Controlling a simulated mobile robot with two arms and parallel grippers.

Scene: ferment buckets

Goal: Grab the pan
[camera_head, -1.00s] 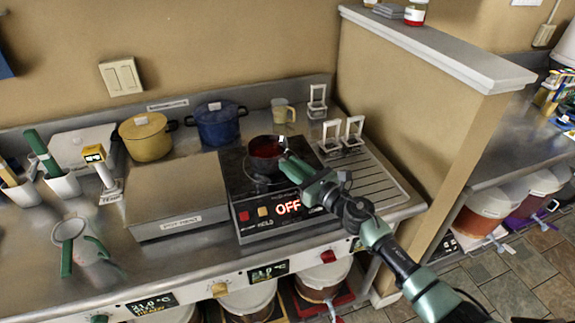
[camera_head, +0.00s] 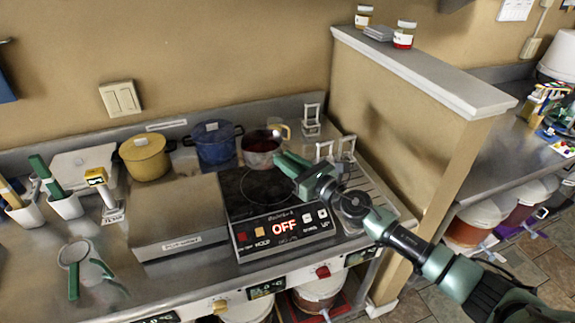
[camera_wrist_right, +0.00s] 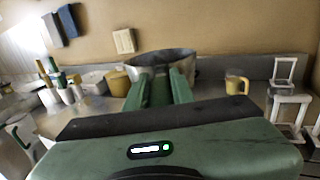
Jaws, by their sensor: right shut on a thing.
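The pan (camera_head: 262,141), a small dark metal pot with dark red contents, shows in the head view behind the black cooktop (camera_head: 243,205). It appears raised off the cooktop, but its exact height is hard to tell. My right gripper (camera_head: 280,160) reaches in from the right and is shut on the pan's near side. In the right wrist view the pan's grey wall (camera_wrist_right: 185,62) stands at the ends of the green fingers (camera_wrist_right: 160,85). The fingers hide the gripped part. My left gripper is not in view.
A blue pot (camera_head: 214,146) and a yellow pot (camera_head: 146,157) stand to the left of the pan. A beige mug (camera_wrist_right: 236,83) is close on the right. White stands (camera_head: 346,149) and a partition wall (camera_head: 410,150) are further right. The cooktop surface is bare.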

